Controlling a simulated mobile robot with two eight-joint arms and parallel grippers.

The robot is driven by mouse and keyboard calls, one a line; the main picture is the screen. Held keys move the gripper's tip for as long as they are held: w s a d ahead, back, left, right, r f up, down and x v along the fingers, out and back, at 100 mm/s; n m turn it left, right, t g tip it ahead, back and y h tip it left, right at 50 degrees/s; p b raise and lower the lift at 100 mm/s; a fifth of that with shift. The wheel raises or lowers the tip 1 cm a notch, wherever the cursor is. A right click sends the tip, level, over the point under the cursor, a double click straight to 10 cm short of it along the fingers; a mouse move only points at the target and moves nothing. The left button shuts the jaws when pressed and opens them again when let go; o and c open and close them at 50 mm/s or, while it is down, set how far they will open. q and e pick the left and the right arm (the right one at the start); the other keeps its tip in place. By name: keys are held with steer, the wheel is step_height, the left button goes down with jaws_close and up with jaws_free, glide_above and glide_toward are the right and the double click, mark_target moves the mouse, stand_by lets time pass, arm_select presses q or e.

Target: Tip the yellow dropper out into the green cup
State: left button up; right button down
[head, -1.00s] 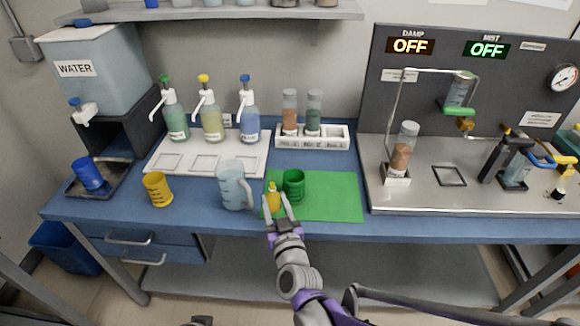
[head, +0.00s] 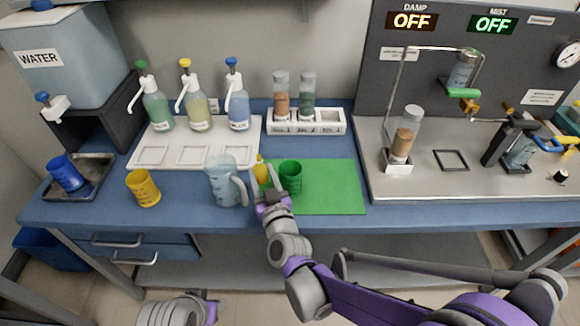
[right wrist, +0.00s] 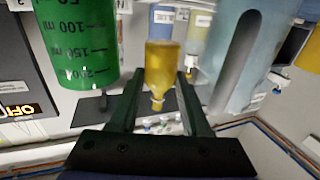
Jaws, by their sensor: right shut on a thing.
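The yellow dropper (head: 261,172) is upright in my right gripper (head: 268,194), just left of the green cup (head: 290,178). It appears held slightly above the bench, tip upward. In the right wrist view, which looks inverted, the dropper (right wrist: 163,70) sits between both fingers. The gripper (right wrist: 160,95) is shut on it. The green cup (right wrist: 78,40) shows at the left there, with a volume scale, apart from the dropper. In the head view it stands upright on the green mat (head: 335,190). Part of my left arm (head: 180,311) shows low at left; its fingers are not clear.
A clear jug (head: 222,180) stands close left of the dropper, and a yellow cup (head: 143,188) farther left. Pump bottles (head: 197,103) and a white vial rack (head: 320,122) stand behind. The mat's right side is free. A metal station (head: 450,185) is at right.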

steer(key=d+r+m+t+h, duration=0.1)
steer(key=r+m, duration=0.4)
steer(key=m, duration=0.6)
steer(key=shift+w+d+r+m+t+p, duration=0.15)
steer(key=shift+d+m+t+p, duration=0.15)
steer(key=shift+d+t, duration=0.55)
steer(key=shift+f+m+h+b, duration=0.3)
steer(key=shift+f+m+b, duration=0.15)
steer(key=shift+m, duration=0.65)
steer(key=shift+a+r+m+h, duration=0.15)
steer(key=shift+r+m+h, duration=0.2)
steer(key=shift+m, duration=0.75)
steer(key=shift+f+m+t+h+b, duration=0.2)
steer(key=shift+f+m+h+b, duration=0.15)
steer(key=shift+m, duration=0.7)
steer(key=shift+f+m+t+h+b, duration=0.15)
steer(key=shift+f+m+h+b, duration=0.15)
steer(key=shift+m, duration=0.75)
stand_by(0.4)
steer(key=shift+r+m+h+p, duration=0.2)
steer(key=shift+m, duration=0.45)
steer(key=shift+r+m+h+p, duration=0.2)
steer(key=shift+m, duration=0.45)
